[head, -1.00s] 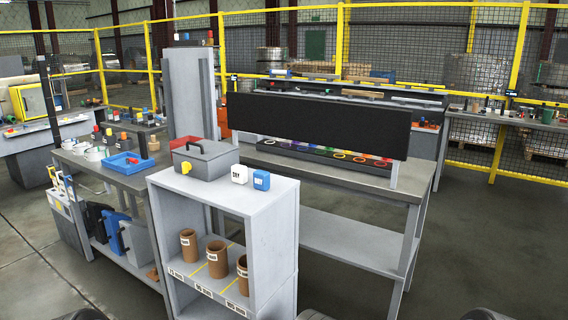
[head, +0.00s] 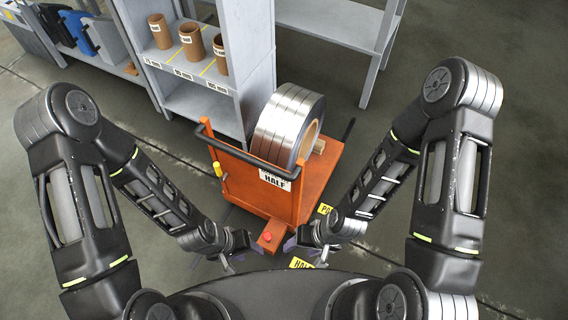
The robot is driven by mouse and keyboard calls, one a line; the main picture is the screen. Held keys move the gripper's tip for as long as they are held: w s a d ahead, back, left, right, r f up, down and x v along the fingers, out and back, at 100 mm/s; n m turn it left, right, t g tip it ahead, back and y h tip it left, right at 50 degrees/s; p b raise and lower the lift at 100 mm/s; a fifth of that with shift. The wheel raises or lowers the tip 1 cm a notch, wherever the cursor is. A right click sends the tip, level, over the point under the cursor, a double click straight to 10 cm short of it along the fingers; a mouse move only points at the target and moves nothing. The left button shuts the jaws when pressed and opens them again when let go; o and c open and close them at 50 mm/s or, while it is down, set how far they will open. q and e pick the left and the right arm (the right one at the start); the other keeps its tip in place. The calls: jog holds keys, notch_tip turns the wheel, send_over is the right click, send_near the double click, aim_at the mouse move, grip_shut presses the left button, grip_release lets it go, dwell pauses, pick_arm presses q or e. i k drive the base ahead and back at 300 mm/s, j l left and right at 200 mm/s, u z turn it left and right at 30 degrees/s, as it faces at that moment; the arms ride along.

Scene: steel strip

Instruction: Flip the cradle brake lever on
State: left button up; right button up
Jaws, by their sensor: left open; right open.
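An orange cradle cart (head: 325,184) stands on the floor in front of me, carrying a shiny steel coil (head: 283,118). A small yellow-handled lever (head: 217,169) sits upright on the cart's left side, possibly the brake lever; its on or off setting cannot be read. A red knob (head: 268,236) is on an orange block at the cart's near end. My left gripper (head: 242,254) is open and empty, left of that block. My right gripper (head: 305,253) is open and empty, right of it. Neither is at the yellow lever.
The cart has a black push bar (head: 248,153) and a HALF sign (head: 274,181). Yellow floor labels (head: 301,263) lie near my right gripper. The floor to the right is clear.

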aim_at(217, 166)
jog(key=k+j, duration=0.1)
jog(key=k, duration=0.2)
jog(key=k+j+z, duration=0.1)
jog(key=i+j, duration=0.75)
jog(key=j, duration=0.15)
jog(key=i+j+u, duration=0.15)
jog(key=j+u, duration=0.15)
jog(key=u, duration=0.15)
jog(key=i+j+u, duration=0.15)
jog(key=j+u, duration=0.25)
jog(key=l, duration=0.1)
